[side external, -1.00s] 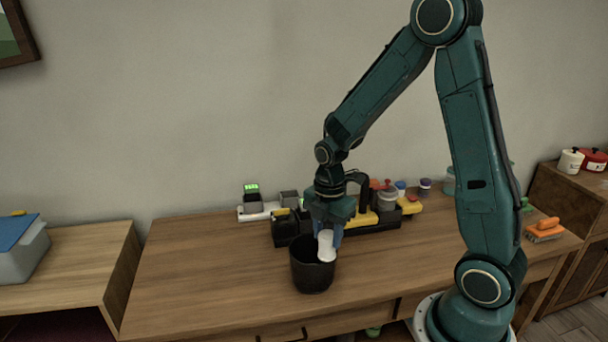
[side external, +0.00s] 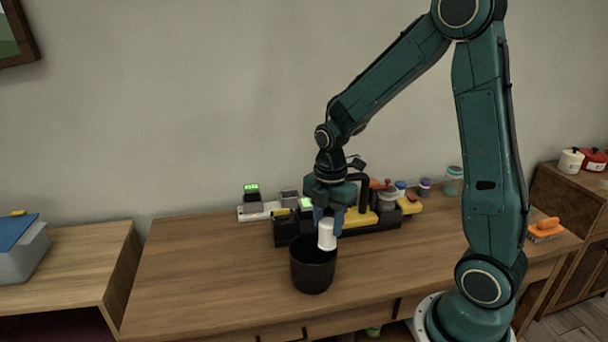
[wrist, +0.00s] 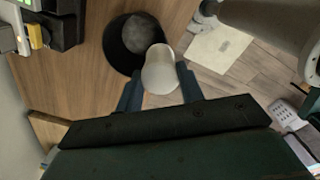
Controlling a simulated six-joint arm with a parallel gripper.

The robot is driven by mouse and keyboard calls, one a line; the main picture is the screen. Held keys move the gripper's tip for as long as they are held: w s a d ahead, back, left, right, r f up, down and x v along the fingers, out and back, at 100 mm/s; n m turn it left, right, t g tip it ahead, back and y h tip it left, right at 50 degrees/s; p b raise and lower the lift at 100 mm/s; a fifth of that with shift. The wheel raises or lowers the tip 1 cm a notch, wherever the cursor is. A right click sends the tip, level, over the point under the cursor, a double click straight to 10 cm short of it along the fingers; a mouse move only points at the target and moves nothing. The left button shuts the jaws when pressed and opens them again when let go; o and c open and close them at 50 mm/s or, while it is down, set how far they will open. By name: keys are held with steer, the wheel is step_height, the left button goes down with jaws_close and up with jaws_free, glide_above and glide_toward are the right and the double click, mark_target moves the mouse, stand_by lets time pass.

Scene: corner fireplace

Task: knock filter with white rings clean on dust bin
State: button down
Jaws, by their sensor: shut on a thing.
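The filter (side external: 327,234) is a white cylinder held upright between the fingers of my gripper (side external: 328,222). My gripper is shut on it and points down. The filter is over the right part of the mouth of the black dust bin (side external: 312,275), with its lower end at about rim height; I cannot tell whether it touches the rim. In the wrist view the filter (wrist: 160,72) sits between the blue fingertips (wrist: 160,88) and overlaps the edge of the bin (wrist: 118,52), whose inside shows a grey round bottom. No separate rings can be made out on the filter.
A black and yellow rack with tools and jars (side external: 362,222) stands behind the bin. A charger with a green display (side external: 251,193) is at the back left. An orange brush (side external: 545,229) lies at the right. The wooden table (side external: 200,275) is clear left of the bin.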

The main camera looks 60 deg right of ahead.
mark_target(328, 222)
steer(key=shift+r, duration=2.35)
